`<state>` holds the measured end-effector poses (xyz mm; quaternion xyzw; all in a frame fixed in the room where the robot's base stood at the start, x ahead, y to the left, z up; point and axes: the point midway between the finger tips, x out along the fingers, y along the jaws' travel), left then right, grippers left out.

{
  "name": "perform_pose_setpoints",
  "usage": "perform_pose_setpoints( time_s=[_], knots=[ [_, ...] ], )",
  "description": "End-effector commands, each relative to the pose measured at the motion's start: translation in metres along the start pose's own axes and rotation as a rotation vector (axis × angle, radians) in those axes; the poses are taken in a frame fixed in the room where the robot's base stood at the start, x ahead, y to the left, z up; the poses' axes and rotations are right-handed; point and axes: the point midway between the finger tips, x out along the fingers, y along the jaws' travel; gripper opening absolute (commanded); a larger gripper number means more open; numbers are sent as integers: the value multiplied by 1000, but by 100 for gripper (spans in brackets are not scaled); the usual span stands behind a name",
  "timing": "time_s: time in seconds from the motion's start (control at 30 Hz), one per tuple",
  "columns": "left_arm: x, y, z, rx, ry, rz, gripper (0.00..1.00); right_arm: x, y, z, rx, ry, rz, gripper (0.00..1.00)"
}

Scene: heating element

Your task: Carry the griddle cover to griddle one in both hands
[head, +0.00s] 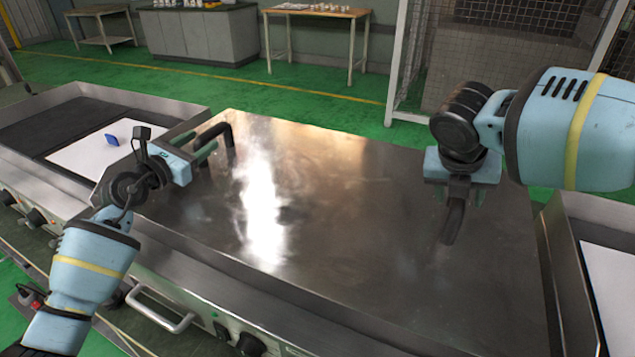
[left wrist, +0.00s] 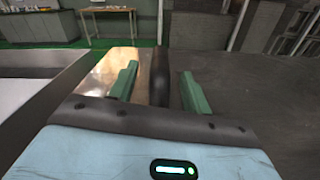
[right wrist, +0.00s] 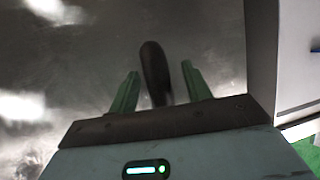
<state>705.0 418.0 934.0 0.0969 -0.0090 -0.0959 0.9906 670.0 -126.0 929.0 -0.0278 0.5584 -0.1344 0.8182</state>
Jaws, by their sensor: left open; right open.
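The griddle cover (head: 330,200) is a large flat shiny metal sheet lying over the middle griddle, with a black handle at each side. My left gripper (head: 197,147) is open at the left handle (head: 220,133). In the left wrist view, that handle (left wrist: 160,72) stands between the two green fingers with gaps on both sides. My right gripper (head: 460,190) is open above the right handle (head: 453,222). In the right wrist view, this handle (right wrist: 154,70) shows between the finger tips. The head view mostly hides the right fingers. Which griddle is griddle one is not marked.
A left griddle (head: 60,122) holds a white sheet (head: 88,158) with a small blue object (head: 111,139) on it. Another griddle (head: 590,225) with a pale surface stands at the right. Knobs and a bar handle (head: 160,313) line the front. A wire-mesh cage (head: 490,40) stands behind.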

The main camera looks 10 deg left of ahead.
Motion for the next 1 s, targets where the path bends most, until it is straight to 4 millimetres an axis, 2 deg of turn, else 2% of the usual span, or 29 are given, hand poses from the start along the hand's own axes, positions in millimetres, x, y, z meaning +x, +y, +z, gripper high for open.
perform_pose_setpoints(
  time_s=[0.2, 0.5, 0.87, 1.0],
  knots=[
    [12, 0, 0, 1, 0, 1, 49, 12, 0, 0, 0, 0, 1, 49],
    [13, 0, 0, 1, 0, 0, 49, 13, 0, 0, 0, -1, 1, 49],
    [13, 0, 0, 1, 0, 0, 2, 13, 0, 0, 0, -1, 1, 2],
    [13, 0, 0, 1, 0, 0, 0, 13, 0, 0, 0, -1, 0, 0]
  ],
)
